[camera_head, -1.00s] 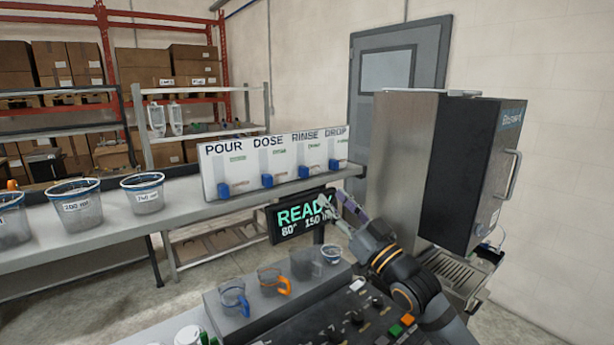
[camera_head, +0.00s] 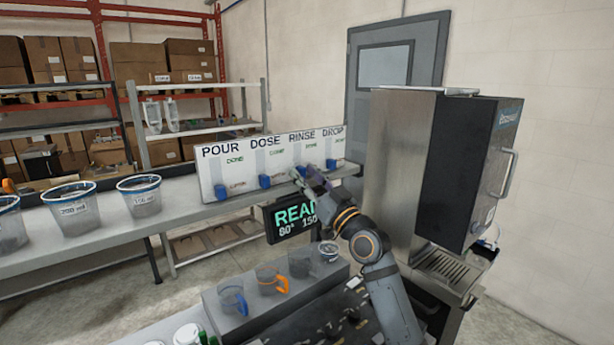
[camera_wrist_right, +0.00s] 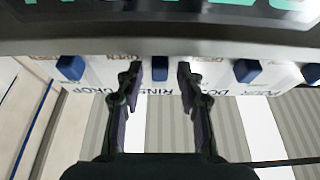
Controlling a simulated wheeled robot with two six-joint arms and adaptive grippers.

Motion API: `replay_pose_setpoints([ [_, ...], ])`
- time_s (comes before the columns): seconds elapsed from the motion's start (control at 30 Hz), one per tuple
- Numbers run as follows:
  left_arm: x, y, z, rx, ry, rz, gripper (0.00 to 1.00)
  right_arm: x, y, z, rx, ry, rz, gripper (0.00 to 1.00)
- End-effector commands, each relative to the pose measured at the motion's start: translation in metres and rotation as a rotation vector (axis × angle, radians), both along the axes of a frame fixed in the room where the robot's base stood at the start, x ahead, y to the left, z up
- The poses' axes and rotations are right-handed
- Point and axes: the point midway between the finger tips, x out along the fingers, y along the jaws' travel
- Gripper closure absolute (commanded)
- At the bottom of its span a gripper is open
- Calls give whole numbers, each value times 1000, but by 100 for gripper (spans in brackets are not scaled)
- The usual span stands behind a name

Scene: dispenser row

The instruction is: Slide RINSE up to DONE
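The white board (camera_head: 206,172) carries the columns POUR, DOSE, RINSE and DROP. Each column has a blue knob low down, and small green lettering above it, too small to read surely for RINSE. The RINSE knob (camera_head: 301,171) is partly covered by my right gripper (camera_head: 304,180), which is at the board's lower edge. In the right wrist view, which shows the board upside down, the RINSE knob (camera_wrist_right: 160,68) lies between the two spread fingertips of my right gripper (camera_wrist_right: 160,78). Gaps show on both sides of it. My left gripper is out of view.
The DROP knob (camera_head: 331,164) and DOSE knob (camera_head: 264,181) flank the RINSE knob closely. A READY display (camera_head: 292,216) is below the board, partly behind my right arm. Measuring cups (camera_head: 139,199) stand on the shelf at left. A steel machine (camera_head: 400,180) stands at right.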

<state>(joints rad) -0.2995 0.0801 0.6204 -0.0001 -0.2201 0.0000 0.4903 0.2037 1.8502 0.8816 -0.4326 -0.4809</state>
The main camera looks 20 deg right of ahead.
Motion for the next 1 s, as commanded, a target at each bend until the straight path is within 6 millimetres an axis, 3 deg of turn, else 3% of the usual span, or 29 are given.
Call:
replay_pose_setpoints([
  [0.03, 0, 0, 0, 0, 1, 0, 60, 0, 0, 0, 0, 0, 0, 73],
  [0.23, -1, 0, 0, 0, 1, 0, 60, 0, 0, 0, 0, 0, 0, 100],
  [0.6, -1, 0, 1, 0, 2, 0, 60, 0, 0, 2, 0, 0, 0, 100],
  [0.83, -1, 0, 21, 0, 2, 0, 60, 0, 0, 45, 0, -2, 0, 100],
  [1.0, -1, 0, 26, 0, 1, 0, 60, 0, 0, 61, 0, -1, -1, 100],
])
